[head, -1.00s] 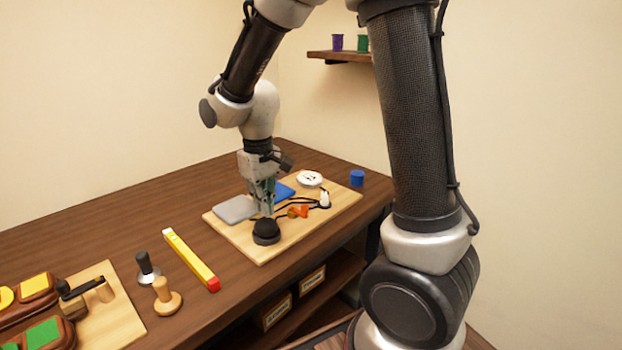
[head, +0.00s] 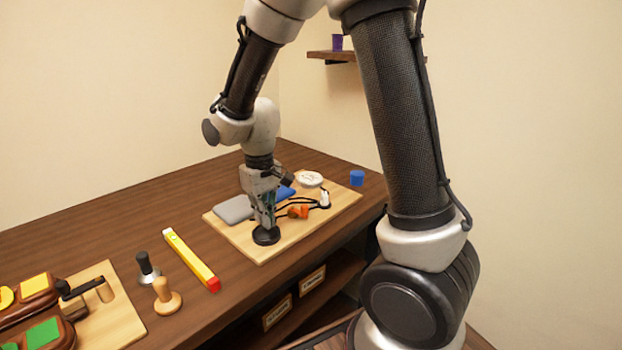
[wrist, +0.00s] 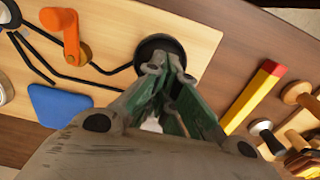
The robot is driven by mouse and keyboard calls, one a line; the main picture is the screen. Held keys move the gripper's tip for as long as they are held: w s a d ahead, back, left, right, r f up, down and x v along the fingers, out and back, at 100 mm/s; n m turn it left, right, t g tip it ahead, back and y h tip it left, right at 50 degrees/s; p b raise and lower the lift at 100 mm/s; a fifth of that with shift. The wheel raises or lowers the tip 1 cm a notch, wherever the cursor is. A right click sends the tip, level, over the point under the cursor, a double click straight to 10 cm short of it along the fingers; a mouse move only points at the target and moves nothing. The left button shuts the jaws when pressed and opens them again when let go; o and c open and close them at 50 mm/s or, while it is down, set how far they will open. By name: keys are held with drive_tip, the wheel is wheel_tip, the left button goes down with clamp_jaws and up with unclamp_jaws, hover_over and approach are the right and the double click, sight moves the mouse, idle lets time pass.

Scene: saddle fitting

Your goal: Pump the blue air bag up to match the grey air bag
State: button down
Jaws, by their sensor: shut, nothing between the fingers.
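My gripper (head: 265,222) is shut and empty, its fingertips down on the black pump bulb (head: 266,237) near the front of the wooden board. In the wrist view the fingers cover part of the bulb (wrist: 160,47), and it looks pressed low. The grey air bag (head: 235,209) lies flat-looking on the board to the left of the gripper. The blue air bag (head: 285,193) lies behind the gripper and is partly hidden; the wrist view shows it as a blue pad (wrist: 60,104). An orange valve handle (head: 299,211) sits right of the bulb, with black hoses around it.
A white round gauge (head: 310,179) is at the board's back and a blue cup (head: 356,178) stands beyond the board.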

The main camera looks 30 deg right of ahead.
drive_tip(key=shift+f, duration=0.2)
drive_tip(key=shift+r, duration=1.95)
drive_tip(key=shift+f, duration=0.15)
drive_tip(key=shift+f, duration=1.75)
drive_tip(key=shift+r, duration=1.9)
